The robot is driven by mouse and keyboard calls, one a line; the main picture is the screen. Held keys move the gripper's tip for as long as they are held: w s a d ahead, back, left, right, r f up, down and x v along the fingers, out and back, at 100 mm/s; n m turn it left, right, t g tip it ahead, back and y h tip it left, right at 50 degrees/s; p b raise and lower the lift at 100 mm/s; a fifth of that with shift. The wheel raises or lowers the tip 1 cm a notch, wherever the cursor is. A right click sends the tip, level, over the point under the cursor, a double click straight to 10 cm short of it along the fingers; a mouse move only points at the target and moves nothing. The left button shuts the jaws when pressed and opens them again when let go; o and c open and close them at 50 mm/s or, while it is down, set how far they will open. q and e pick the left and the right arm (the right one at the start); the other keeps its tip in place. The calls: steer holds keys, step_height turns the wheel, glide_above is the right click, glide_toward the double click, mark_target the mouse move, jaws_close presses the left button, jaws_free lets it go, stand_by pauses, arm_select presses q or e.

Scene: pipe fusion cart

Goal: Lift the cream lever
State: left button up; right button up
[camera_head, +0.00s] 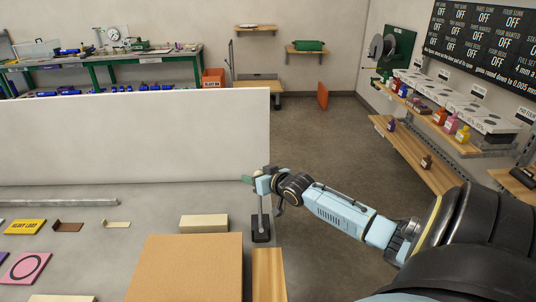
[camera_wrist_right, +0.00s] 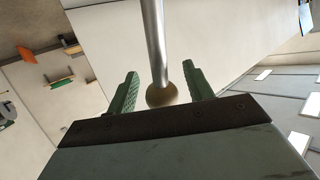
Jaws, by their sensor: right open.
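A lever with a grey metal rod (camera_head: 262,212) stands on a dark base (camera_head: 261,236) at the right edge of the grey bench. In the right wrist view its rod (camera_wrist_right: 154,45) runs down to a round tan-cream knob (camera_wrist_right: 161,96). My right gripper (camera_head: 262,184) is at the top of this lever. In the right wrist view its green fingers (camera_wrist_right: 162,85) are open, one on each side of the knob, with gaps visible. My left gripper is not in view.
A white panel (camera_head: 130,135) stands along the back of the bench. A cardboard-brown box (camera_head: 185,268), a cream block (camera_head: 204,224) and a wooden block (camera_head: 268,275) lie near the lever. Small cream (camera_head: 117,224) and brown (camera_head: 67,227) pieces lie to the left. Open floor is at right.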

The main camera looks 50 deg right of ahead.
steer(key=v, duration=1.3)
steer(key=shift+p, duration=0.45)
steer(key=shift+f, duration=0.2)
